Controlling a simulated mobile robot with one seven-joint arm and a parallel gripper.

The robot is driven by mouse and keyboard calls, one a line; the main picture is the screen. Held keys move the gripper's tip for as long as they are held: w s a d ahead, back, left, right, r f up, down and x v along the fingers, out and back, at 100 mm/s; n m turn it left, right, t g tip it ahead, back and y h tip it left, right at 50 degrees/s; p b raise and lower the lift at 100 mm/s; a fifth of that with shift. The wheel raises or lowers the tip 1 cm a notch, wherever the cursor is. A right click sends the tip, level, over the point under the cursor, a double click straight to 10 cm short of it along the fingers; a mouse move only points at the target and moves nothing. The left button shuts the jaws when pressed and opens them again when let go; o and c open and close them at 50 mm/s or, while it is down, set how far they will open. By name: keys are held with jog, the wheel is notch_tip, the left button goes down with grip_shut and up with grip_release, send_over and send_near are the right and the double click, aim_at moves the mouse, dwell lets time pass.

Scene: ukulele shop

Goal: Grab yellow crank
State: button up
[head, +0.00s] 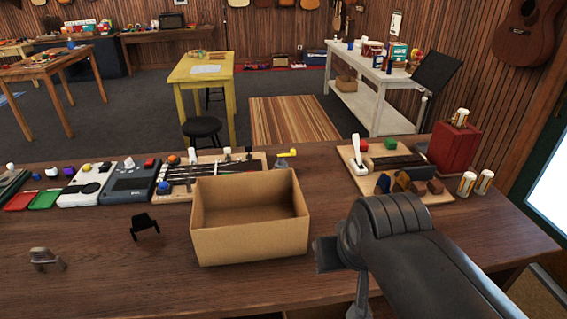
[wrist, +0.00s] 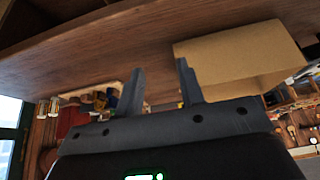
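The yellow crank (head: 287,154) is at the far side of the brown workbench, just behind the cardboard box and at the right end of a board with strings and pegs (head: 215,168). It is small, with a bright yellow handle. My gripper shows in the wrist view (wrist: 158,85) with two dark fingers apart and nothing between them. In the head view my arm is at the right front, right of the box and well away from the crank. I cannot make out the crank in the wrist view.
An open, empty-looking cardboard box (head: 249,237) stands between the bench's front and the crank; it also shows in the wrist view (wrist: 225,62). A wooden tool board (head: 428,197) and red box (head: 455,148) are right. A black stand (head: 145,225) and grey clamp-like piece (head: 44,259) lie left.

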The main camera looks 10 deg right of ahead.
jog(key=shift+o, duration=0.4)
jog(key=o, duration=0.4)
jog(key=shift+c, duration=0.2)
